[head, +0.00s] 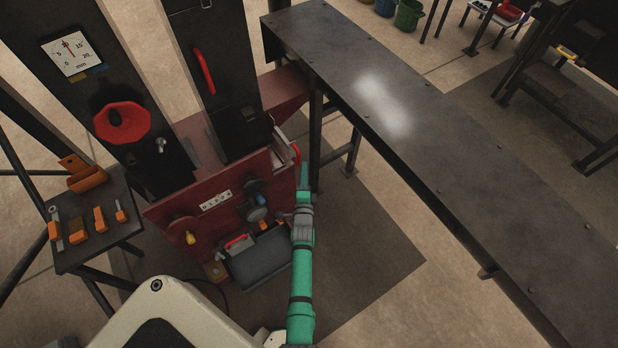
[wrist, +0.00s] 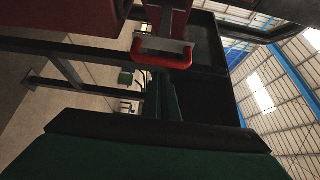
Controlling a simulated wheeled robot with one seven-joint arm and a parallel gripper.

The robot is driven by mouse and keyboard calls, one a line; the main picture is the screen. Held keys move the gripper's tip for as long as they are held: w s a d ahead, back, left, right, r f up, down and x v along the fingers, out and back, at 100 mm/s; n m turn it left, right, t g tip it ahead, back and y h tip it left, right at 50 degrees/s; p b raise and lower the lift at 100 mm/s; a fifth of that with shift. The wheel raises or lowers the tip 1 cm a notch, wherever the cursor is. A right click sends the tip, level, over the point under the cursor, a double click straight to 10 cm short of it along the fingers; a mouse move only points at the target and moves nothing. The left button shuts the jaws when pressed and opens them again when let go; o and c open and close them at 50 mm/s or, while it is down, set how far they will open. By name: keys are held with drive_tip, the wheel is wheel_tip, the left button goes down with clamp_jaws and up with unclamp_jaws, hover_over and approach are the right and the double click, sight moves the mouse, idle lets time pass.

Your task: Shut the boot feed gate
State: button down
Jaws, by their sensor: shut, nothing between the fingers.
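A small red handle (head: 296,153) shows on the right side of the red machine base (head: 165,215), beside a pale sloping edge. A red loop handle on a red bar (wrist: 162,50) shows in the upper middle of the wrist view, in front of a dark panel. I take it for the gate's handle, but cannot tell whether the gate is open. My gripper (head: 303,170) is shut and empty, close to the small red handle in the head view. In the wrist view its dark green fingers point up towards the loop handle. I cannot tell whether they touch it.
A long dark conveyor table (head: 440,130) runs along the right. Two black columns (head: 110,90) rise from the base, one with a red knob (head: 122,122). A small tool stand (head: 95,228) is at the left.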

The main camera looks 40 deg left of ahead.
sight(299, 160)
drive_tip(key=shift+w+a, duration=0.1)
drive_tip(key=shift+a, duration=0.5)
drive_tip(key=shift+w+a+r, duration=0.1)
drive_tip(key=shift+w+a, duration=0.15)
drive_tip(key=shift+a, duration=0.75)
drive_tip(key=shift+s+d, duration=0.35)
drive_tip(key=s+d, duration=0.9)
drive_tip(key=d, duration=0.1)
